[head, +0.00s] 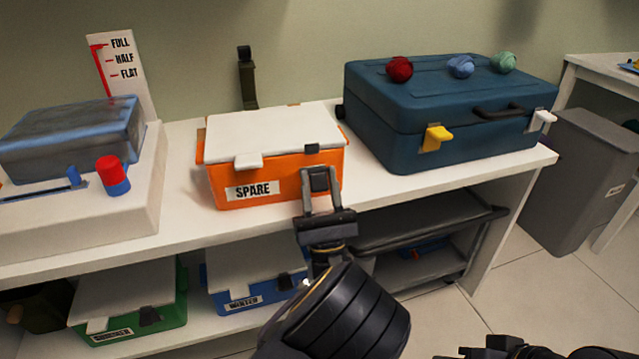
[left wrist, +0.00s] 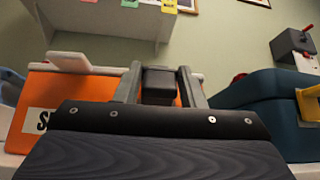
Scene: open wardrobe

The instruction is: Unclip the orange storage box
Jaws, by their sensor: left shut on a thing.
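The orange storage box (head: 275,183) stands on the white shelf top, with a white lid (head: 272,131) on it and a SPARE label on its front. A white clip (head: 248,160) on the front left sticks outward from the lid edge. A dark clip (head: 319,179) is at the front right, between the fingers of my left gripper (head: 320,187). The left gripper is shut on this clip, and the left wrist view shows the dark clip (left wrist: 159,86) between both fingers. A part of my right arm shows at the bottom right; its fingers are out of view.
A blue case (head: 450,110) with a yellow latch and balls of yarn on top stands to the right. A white platform (head: 85,215) with a bagged block is on the left. Green (head: 130,310) and blue (head: 245,285) boxes sit on the lower shelf.

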